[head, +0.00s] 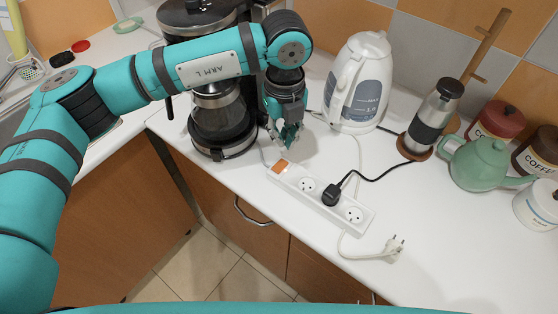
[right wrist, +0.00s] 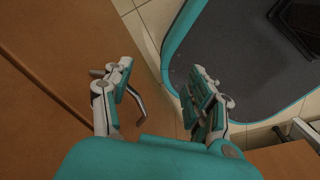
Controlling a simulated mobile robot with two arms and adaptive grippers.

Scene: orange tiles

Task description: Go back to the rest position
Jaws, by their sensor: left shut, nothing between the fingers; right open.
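My left arm comes in from the left in the head view, and its gripper (head: 288,138) points down at the left end of a white power strip (head: 322,196). The left gripper is shut and empty. It hangs near the strip's orange switch (head: 281,167); I cannot tell whether it touches. My right gripper (right wrist: 160,95) shows only in the right wrist view. It is open and empty, with its two fingers apart, low in front of the brown cabinet fronts and above the tiled floor.
A coffee maker (head: 222,125) stands left of the left gripper, close to the arm. A white kettle (head: 358,85) stands behind it to the right. A grinder (head: 431,122) and a green teapot (head: 482,160) stand farther right.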

